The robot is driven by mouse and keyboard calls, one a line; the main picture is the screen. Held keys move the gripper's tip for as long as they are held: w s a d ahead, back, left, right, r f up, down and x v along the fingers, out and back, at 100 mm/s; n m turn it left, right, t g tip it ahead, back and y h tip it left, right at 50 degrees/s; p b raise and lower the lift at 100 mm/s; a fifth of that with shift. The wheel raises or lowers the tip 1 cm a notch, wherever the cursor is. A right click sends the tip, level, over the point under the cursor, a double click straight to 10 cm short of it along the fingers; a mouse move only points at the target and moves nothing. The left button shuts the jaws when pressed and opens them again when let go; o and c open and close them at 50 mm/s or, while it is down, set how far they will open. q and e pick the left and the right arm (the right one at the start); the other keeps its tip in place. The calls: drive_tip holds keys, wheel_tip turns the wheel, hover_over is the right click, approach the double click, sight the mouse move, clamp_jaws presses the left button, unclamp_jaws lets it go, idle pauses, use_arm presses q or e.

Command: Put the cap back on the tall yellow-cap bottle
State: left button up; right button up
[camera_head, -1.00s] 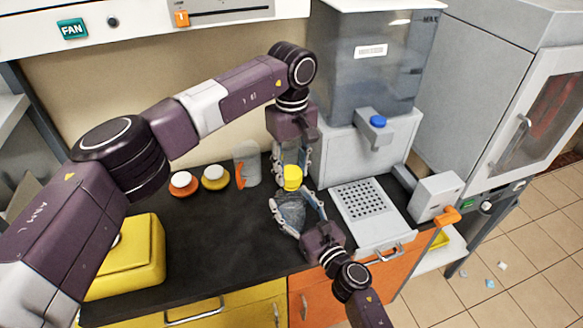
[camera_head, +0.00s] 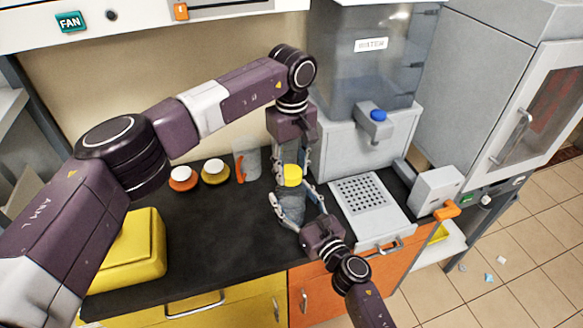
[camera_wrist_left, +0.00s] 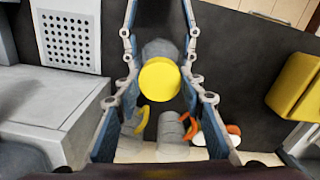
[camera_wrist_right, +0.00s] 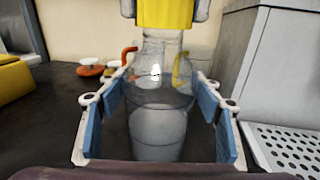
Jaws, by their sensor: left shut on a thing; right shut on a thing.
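The tall bottle (camera_wrist_right: 158,128) is clear and stands upright in my right gripper (camera_head: 294,210). That gripper's blue-padded fingers (camera_wrist_right: 163,110) are shut around its body. The yellow cap (camera_head: 291,175) is between the fingers of my left gripper (camera_head: 291,165), which points down from above. The cap fills the middle of the left wrist view (camera_wrist_left: 159,79), with the bottle below it. In the right wrist view the cap (camera_wrist_right: 165,13) is directly above the bottle's neck and appears to meet it. I cannot tell whether it is seated.
A water dispenser (camera_head: 365,140) with a perforated tray (camera_head: 362,197) is close on the right. A yellow box (camera_head: 125,258) sits front left.

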use_arm(q)
drive_tip(key=shift+f, duration=0.5)
use_arm(e)
clamp_jaws()
use_arm(q)
drive_tip(key=m, duration=0.9)
drive_tip(key=shift+a+m, duration=0.1)
drive_tip(key=shift+m, duration=0.3)
drive_tip(key=m, duration=0.3)
drive_tip(key=shift+m, duration=0.3)
drive_tip(key=o, duration=0.9)
